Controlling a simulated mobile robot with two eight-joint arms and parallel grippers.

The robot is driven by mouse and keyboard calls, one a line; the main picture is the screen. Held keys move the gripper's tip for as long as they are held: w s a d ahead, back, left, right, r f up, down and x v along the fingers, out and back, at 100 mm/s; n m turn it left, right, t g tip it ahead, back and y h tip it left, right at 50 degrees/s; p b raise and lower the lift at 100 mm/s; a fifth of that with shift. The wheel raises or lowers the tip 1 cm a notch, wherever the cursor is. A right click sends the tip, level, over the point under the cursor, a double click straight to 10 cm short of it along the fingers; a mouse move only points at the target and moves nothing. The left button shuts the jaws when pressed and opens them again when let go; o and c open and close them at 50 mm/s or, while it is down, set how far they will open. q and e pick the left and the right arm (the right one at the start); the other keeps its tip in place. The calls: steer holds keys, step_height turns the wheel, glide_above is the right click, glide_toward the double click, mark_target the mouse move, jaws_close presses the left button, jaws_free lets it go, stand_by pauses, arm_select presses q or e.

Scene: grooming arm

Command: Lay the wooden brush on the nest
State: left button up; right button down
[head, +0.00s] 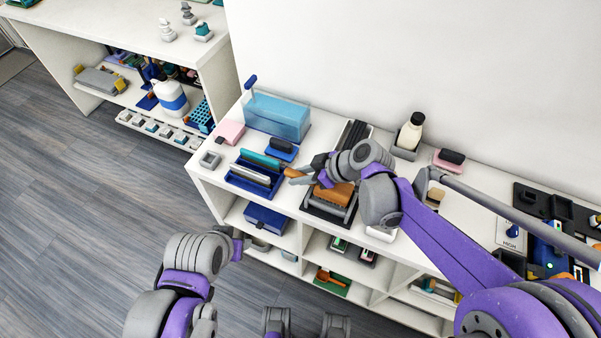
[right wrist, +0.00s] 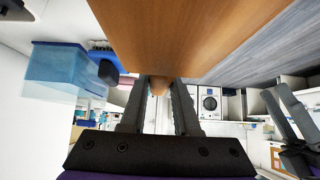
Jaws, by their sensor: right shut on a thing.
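The wooden brush has an orange-brown block body (head: 336,194) and a narrower handle end (head: 294,173) in the head view. My right gripper (head: 297,179) is shut on the handle, its fingers pointing left. In the right wrist view the brush's broad wooden face (right wrist: 190,35) fills the upper middle, and the fingers (right wrist: 158,100) close around its narrow end. The brush is over a dark tray with a grey cradle (head: 328,212), which looks like the nest. I cannot tell whether they touch. My left gripper (head: 240,246) is low, in front of the shelf, its jaws unclear.
A white bottle (head: 411,131) stands at the back wall. A dark tray (head: 540,205) lies at the right. Little counter is free around the cradle.

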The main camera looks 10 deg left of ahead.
steer(key=shift+f, duration=0.25)
stand_by(0.6)
steer(key=c, duration=0.6)
jaws_free()
steer(key=shift+o, duration=0.2)
steer(key=p+v, duration=0.1)
steer(key=v, duration=1)
steer(key=s+d+m+t+h+p, duration=0.2)
steer(key=s+d+m+h+p, duration=0.4)
steer(key=s+d+m, duration=0.8)
steer(key=s+d+r+h, duration=0.1)
steer(key=h, duration=0.1)
steer(key=shift+d+t+h, duration=0.2)
steer(key=shift+t+h, duration=0.1)
